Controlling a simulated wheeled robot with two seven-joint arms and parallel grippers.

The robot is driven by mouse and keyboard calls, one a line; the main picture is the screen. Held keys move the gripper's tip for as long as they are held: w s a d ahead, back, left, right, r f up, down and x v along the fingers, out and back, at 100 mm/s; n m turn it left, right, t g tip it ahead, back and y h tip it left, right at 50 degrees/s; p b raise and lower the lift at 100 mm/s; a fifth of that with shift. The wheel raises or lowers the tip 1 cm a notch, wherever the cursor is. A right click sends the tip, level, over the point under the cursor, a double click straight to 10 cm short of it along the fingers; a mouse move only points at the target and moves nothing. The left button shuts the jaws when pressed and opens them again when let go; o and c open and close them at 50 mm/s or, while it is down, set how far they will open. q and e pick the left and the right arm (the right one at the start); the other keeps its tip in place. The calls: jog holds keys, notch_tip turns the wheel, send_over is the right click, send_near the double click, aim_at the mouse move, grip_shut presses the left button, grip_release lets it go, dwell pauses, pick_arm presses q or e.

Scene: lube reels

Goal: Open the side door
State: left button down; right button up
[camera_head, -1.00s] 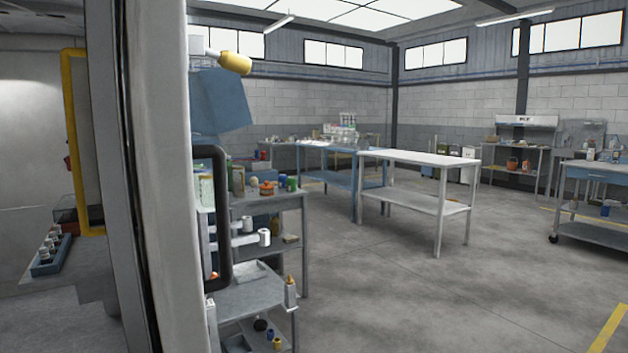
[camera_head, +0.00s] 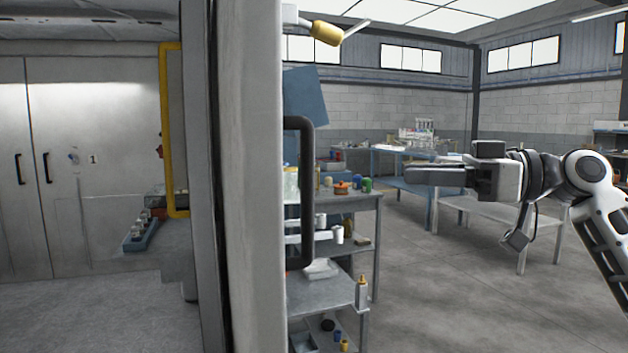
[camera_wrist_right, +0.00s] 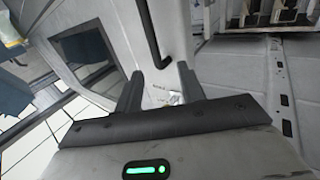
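The grey side door (camera_head: 254,190) stands nearly edge-on in the middle of the head view. A long black upright handle (camera_head: 308,190) is on its right face. In the right wrist view, a pale panel with a black bar handle (camera_wrist_right: 153,35) shows ahead of the fingers. My right gripper (camera_head: 412,172) points left toward the handle, some way to its right and apart from it. In the wrist view its two fingers (camera_wrist_right: 160,88) are spread with nothing held between them. My left gripper is not in view.
Left of the door edge is a yellow bar (camera_head: 168,130) and an interior with closed grey doors (camera_head: 95,140). A cluttered shelf cart (camera_head: 345,290) stands behind the handle. A worktable (camera_head: 480,205) stands behind my right arm. Open floor (camera_head: 450,310) lies at the right.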

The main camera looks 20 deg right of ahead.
aim_at(309, 164)
pick_arm(q)
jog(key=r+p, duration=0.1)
jog(key=p, duration=0.3)
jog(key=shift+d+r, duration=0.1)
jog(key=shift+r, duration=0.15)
pick_arm(e)
jog(key=x, duration=1.5)
jog(key=shift+s+a+r, duration=0.25)
jog(key=shift+a+r, duration=0.1)
jog(key=shift+r, duration=0.2)
jog(key=c, duration=0.8)
jog(key=shift+a+r, duration=0.1)
jog(key=shift+a, duration=0.3)
grip_shut()
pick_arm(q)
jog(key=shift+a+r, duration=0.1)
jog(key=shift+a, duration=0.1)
pick_arm(e)
jog(key=shift+w+d, duration=0.1)
jog(key=shift+d, duration=0.25)
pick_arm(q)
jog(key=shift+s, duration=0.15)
